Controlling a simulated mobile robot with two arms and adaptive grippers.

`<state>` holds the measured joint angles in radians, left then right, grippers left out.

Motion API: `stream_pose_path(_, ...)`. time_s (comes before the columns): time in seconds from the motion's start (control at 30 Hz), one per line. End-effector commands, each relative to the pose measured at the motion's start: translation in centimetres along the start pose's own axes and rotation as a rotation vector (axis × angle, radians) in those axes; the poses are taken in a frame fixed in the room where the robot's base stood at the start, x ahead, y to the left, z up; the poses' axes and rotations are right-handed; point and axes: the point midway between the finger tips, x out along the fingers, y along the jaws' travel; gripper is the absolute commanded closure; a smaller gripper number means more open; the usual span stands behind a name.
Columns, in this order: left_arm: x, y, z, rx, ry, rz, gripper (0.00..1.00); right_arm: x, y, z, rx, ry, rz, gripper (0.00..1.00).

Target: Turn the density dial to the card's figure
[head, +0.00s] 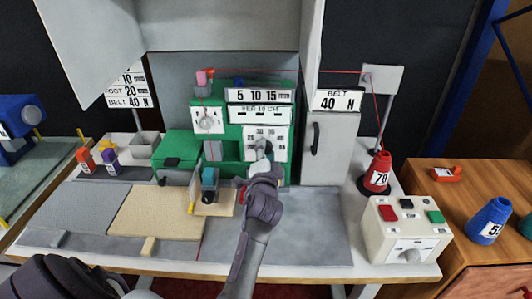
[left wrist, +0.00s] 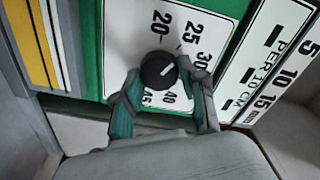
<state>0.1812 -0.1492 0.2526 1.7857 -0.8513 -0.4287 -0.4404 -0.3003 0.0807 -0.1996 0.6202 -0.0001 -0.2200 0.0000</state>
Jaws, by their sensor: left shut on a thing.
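The density dial is a black knob (left wrist: 158,70) on a white plate with figures from 20 to 45, under the words "PER 10 CM". In the left wrist view its white mark points up and right, toward the 25 to 30 side; the exact figure is unclear. The dial plate (head: 279,131) sits on the front of the green machine (head: 178,146) in the head view. My left gripper (head: 264,158) reaches the dial from the front. Its fingers (left wrist: 160,97) are shut on the knob. A white card (head: 128,90) at the left reads "BELT 40 N" on its lowest line; its upper lines are partly hidden. My right gripper is not seen.
A red cone (head: 377,172) and a control box (head: 408,240) with buttons stand at the right. A beige rug piece (head: 150,212) lies left of my arm. The grey tabletop (head: 315,230) right of my arm is clear.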

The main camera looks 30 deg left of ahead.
Motion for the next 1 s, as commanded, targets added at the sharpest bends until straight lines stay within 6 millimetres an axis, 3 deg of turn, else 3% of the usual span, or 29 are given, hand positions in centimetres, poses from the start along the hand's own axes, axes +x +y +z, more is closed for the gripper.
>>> stream_pose_path(0.27, 0.0, 0.1, 0.1, 0.000, -0.002, 0.002, 0.93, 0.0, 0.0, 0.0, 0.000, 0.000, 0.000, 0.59)
stream_pose_path(0.3, 0.0, 0.1, 0.1, 0.000, -0.002, 0.002, 0.55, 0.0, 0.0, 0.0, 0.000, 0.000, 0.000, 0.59)
stream_pose_path(0.43, 0.0, 0.1, 0.1, 0.001, -0.002, 0.001, 0.33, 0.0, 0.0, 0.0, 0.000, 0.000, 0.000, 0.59)
stream_pose_path(0.77, 0.0, -0.1, -0.1, 0.001, -0.001, 0.000, 0.33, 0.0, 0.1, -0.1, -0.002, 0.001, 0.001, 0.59)
stream_pose_path(1.0, 0.1, -3.2, -1.8, -0.001, 0.003, -0.007, 0.33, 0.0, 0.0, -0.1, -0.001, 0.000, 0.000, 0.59)
